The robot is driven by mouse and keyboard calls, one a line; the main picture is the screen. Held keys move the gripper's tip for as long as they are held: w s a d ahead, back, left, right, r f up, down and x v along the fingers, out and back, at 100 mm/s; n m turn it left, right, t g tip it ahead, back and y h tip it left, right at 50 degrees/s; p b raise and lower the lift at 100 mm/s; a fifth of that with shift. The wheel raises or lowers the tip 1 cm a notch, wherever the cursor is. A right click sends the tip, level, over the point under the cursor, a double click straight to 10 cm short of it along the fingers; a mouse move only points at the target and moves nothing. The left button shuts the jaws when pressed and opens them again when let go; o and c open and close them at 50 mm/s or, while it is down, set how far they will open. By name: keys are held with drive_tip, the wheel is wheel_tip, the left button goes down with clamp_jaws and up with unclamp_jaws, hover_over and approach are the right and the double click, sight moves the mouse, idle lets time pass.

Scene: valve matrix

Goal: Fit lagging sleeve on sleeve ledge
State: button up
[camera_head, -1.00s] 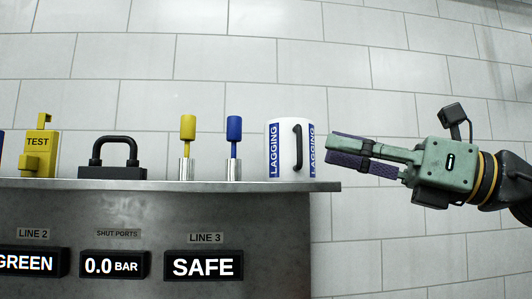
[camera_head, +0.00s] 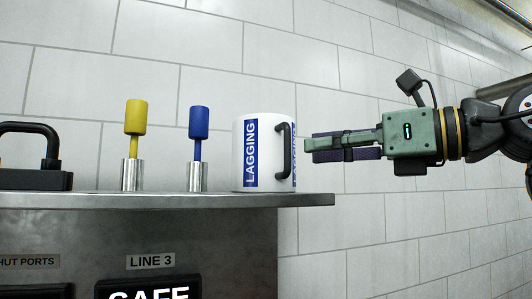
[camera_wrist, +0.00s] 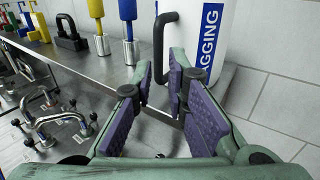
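The lagging sleeve (camera_head: 265,150) is a white cylinder with blue LAGGING labels and a black side handle (camera_head: 285,150). It stands upright at the right end of a grey metal shelf top (camera_head: 310,199). In the wrist view the sleeve (camera_wrist: 205,55) is at the top, right of centre, its black handle (camera_wrist: 160,45) on its left. In the head view my gripper (camera_head: 308,146) points left, just right of the handle, with a small gap. I cannot tell which surface is the sleeve ledge.
A blue-topped pin (camera_head: 199,135) and a yellow-topped pin (camera_head: 133,145) stand in silver sockets left of the sleeve. A black padlock-shaped block (camera_head: 35,158) is farther left. Chrome handles (camera_wrist: 45,110) stick out below the shelf. Right of the shelf is open space before the tiled wall.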

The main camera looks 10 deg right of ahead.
sight(287, 147)
drive_tip(key=shift+p+x, duration=0.85)
drive_tip(key=shift+x, duration=2.4)
drive_tip(key=shift+c, duration=0.3)
clamp_jaws()
drive_tip(key=shift+r, duration=0.15)
